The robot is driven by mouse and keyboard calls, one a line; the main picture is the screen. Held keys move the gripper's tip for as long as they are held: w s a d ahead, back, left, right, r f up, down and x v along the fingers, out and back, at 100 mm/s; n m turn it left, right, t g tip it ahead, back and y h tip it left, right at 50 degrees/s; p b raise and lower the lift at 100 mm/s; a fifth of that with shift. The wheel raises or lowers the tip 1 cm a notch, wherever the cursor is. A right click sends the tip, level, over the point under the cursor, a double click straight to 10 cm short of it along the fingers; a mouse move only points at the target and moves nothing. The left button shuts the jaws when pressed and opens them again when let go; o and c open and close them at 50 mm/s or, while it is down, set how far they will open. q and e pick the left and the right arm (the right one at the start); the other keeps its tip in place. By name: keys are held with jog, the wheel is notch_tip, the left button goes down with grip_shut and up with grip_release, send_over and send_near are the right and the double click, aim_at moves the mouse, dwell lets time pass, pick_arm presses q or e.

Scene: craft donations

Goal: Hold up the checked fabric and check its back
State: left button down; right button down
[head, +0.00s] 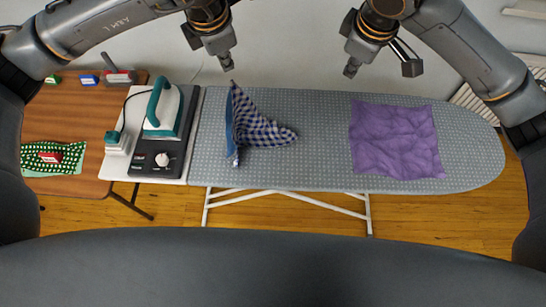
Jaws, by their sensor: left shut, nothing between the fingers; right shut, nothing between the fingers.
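The blue-and-white checked fabric (260,130) is on the ironing board, left of its middle, bunched into a rough triangle. A strip of plain blue (230,125) shows along its left edge. Its top corner points toward my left gripper (228,66), which is shut and empty just beyond that corner. I cannot tell whether the fingertips touch the cloth. My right gripper (350,70) is shut and empty above the board's far edge, between the checked fabric and a purple cloth. Most of the fabric's back is hidden.
The purple cloth (395,140) lies wrinkled on the right of the grey ironing board (320,150). A teal-and-white iron (161,110) stands on its base at the board's left. A wooden table (80,120) holds green dotted cloth (70,152) and small coloured items. Mid-board is clear.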

pick_arm(q)
jog(key=c, duration=2)
grip_release()
jog(key=shift+c, duration=0.2)
jog(key=o, duration=0.4)
jog(key=shift+o, duration=0.2)
jog(key=o, duration=1.4)
jog(key=shift+g, duration=0.8)
jog(key=shift+s+r, duration=0.15)
jog(key=shift+r, duration=0.8)
jog(key=shift+s+r, duration=0.2)
jog(key=shift+r, duration=0.8)
jog(key=shift+s+r, duration=0.15)
jog(key=shift+r, duration=0.8)
